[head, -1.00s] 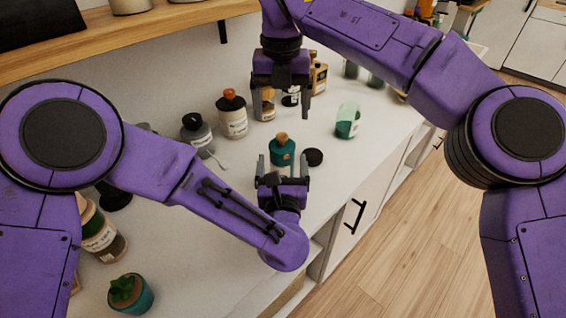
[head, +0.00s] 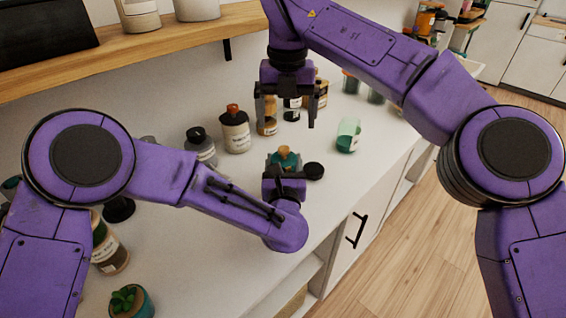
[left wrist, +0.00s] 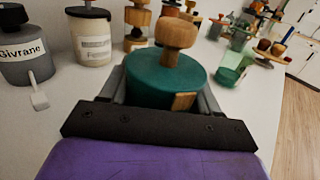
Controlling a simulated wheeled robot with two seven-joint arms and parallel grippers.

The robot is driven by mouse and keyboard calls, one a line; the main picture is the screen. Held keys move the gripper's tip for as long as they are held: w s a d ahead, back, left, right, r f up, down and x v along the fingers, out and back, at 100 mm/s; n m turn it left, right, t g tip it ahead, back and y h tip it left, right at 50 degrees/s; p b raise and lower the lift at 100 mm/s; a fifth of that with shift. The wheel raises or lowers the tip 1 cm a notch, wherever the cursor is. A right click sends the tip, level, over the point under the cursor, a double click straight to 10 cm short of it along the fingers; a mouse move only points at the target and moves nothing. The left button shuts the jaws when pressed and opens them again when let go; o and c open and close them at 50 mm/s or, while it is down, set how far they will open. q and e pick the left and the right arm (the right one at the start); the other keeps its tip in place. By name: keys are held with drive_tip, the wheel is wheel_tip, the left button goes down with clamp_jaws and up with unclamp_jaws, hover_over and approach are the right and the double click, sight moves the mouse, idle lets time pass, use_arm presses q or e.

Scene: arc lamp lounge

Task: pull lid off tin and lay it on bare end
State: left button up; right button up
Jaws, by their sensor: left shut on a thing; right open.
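The tin is a short round teal can (left wrist: 150,82) with a pale wooden label, seen close up in the left wrist view. Its lid carries a wooden knob (left wrist: 176,34); the seam between lid and body is hard to make out. In the head view the tin (head: 285,164) stands upright on the counter, its lower part hidden by my left gripper. My left gripper (head: 284,168) is shut on the tin's sides, fingers on either side of it. My right gripper (head: 286,122) is open and empty, pointing down above and behind the tin.
Behind stand a cream bottle (head: 235,132), a grey bottle (head: 201,147) and a green glass (head: 348,136). A potted succulent (head: 130,301) is at the near left. The counter (head: 375,150) is bare toward its right edge.

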sight(284, 148)
use_arm(q)
drive_tip(key=shift+s+f, duration=0.15)
drive_tip(key=shift+f, duration=0.05)
use_arm(e)
drive_tip(key=s+r+t, duration=0.2)
drive_tip(key=s+t, duration=0.2)
drive_tip(key=s, duration=0.1)
drive_tip(key=shift+m+h, duration=0.3)
drive_tip(key=shift+m, duration=0.5)
drive_tip(key=x, duration=0.8)
drive_tip(key=a+x, duration=0.1)
drive_tip(key=x, duration=0.3)
drive_tip(key=shift+w+r, duration=0.1)
drive_tip(key=shift+w, duration=0.2)
drive_tip(key=c, duration=1.3)
use_arm(q)
drive_tip(key=shift+f, duration=0.1)
use_arm(e)
drive_tip(key=shift+o, duration=0.2)
drive_tip(key=shift+r, duration=0.1)
drive_tip(key=shift+r, duration=0.1)
drive_tip(key=shift+r, duration=1)
drive_tip(key=shift+r, duration=0.1)
